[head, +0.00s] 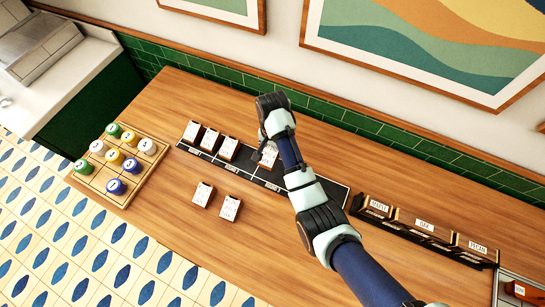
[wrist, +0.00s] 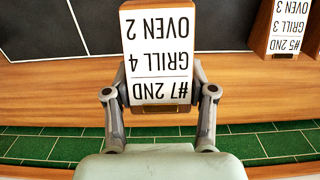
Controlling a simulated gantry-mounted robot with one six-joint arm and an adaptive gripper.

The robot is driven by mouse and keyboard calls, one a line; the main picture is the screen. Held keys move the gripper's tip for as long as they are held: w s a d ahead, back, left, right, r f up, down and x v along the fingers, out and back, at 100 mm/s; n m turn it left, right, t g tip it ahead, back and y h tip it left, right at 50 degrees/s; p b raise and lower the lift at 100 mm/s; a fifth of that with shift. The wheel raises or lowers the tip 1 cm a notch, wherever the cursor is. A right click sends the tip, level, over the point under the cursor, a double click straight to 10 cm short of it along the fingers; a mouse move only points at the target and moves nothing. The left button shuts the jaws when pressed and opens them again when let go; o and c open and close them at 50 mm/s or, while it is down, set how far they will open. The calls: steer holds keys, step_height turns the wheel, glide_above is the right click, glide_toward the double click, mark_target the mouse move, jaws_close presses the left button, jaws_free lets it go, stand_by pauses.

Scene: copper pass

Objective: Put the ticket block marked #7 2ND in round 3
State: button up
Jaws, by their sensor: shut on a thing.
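The ticket block marked #7 2ND (wrist: 157,45), with GRILL 4 and OVEN 2 on its white face, is upside down in the wrist view. My gripper (wrist: 158,98) is shut on it, one finger on each side. In the head view the held block (head: 268,155) is at the black ticket board (head: 312,190), right of the standing blocks. I cannot tell whether it touches the board. The board's section labels are too small to read, so I cannot tell which is round 3.
Several ticket blocks (head: 210,139) stand on the board's left; one reads #5 2ND (wrist: 285,28) in the wrist view. Two loose blocks (head: 203,194) (head: 230,208) lie in front. A wooden tray (head: 117,192) of coloured pots is at left, a labelled rack (head: 424,224) at right.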

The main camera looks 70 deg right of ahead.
step_height(320, 180, down, 8)
steer(key=shift+f+b, duration=0.15)
steer(key=shift+b, duration=0.45)
steer(key=shift+f, duration=0.1)
steer(key=shift+f, duration=0.15)
steer(key=o, duration=1.2)
steer(key=shift+o, duration=0.2)
step_height(320, 180, up, 12)
steer(key=shift+d+r+p, duration=0.1)
steer(key=shift+r+p, duration=0.15)
steer(key=shift+p, duration=0.65)
steer(key=shift+w, duration=0.15)
